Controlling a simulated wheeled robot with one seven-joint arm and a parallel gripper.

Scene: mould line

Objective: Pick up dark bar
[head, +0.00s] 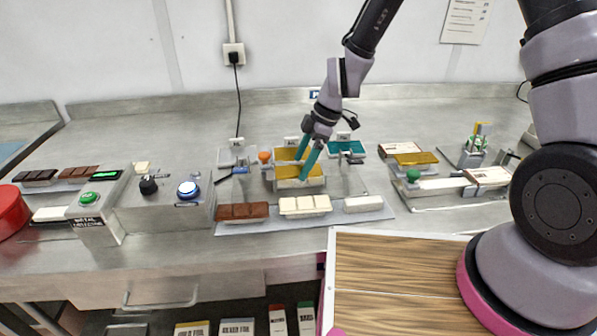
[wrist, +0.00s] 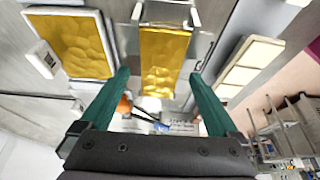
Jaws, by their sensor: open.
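A very dark bar (head: 36,175) lies at the far left of the bench, beside a brown bar (head: 79,172). Another brown bar (head: 243,211) lies on the grey mat at the front middle. My gripper (head: 304,165) is open, its teal fingers pointing down over the gold mould (head: 286,171) in the middle, well to the right of the very dark bar. In the wrist view my gripper (wrist: 158,76) has nothing between its fingers, and the gold mould (wrist: 160,60) shows beyond them. No dark bar is recognisable in the wrist view.
Cream bars (head: 305,205) share the grey mat (head: 225,229) with the brown bar. A teal mould (head: 346,147) and a tray (head: 450,194) are at right.

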